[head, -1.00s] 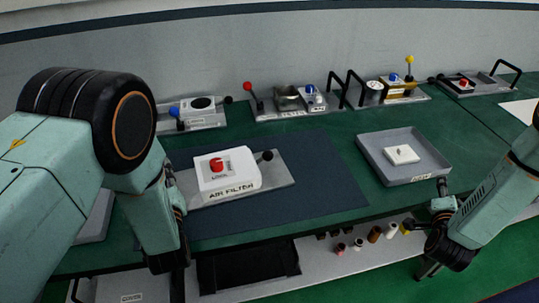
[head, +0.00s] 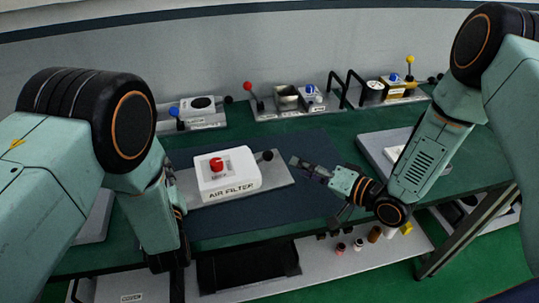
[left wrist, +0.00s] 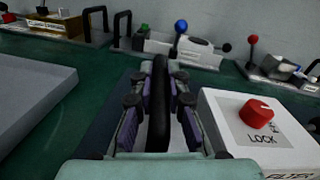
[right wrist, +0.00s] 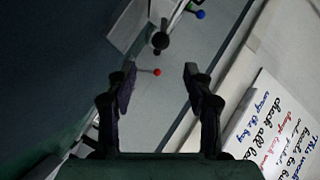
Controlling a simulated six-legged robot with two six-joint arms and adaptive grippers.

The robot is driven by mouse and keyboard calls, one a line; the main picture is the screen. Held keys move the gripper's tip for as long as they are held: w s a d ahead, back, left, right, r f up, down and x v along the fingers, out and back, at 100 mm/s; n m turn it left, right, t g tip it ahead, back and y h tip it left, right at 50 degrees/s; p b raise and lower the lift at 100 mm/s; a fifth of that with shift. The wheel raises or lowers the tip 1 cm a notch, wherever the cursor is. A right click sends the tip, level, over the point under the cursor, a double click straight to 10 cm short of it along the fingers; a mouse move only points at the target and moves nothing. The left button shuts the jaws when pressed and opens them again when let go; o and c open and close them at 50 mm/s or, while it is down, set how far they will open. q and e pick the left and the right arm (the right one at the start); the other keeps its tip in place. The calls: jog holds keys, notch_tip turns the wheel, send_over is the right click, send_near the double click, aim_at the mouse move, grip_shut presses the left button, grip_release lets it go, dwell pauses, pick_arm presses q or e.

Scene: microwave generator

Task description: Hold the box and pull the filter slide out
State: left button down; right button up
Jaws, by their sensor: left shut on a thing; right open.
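The white air filter box (head: 228,174), with a red lock knob (head: 216,165), sits on a grey base plate (head: 282,182) on the dark mat. A black knob (head: 267,156) sticks out at its right side. In the left wrist view, my left gripper (left wrist: 160,75) is shut on an upright black handle (left wrist: 160,115) beside the box (left wrist: 262,135); my arm hides this grip in the head view. My right gripper (head: 316,190) is open and empty, right of the black knob and apart from it. A dark round knob (right wrist: 160,41) shows beyond its fingers in the right wrist view.
A grey tray (head: 370,150) with a white piece is partly hidden by my right arm. Fixtures with a red-ball lever (head: 248,87), blue knobs and black handles line the back. Small bottles (head: 358,244) stand on the shelf below. The mat (head: 300,215) is clear in front.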

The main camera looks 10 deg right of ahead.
aim_at(270, 156)
jog(key=x, duration=1.2)
jog(key=shift+s+f, duration=0.1)
jog(key=shift+c, duration=0.4)
grip_shut()
jog(key=shift+d, duration=0.1)
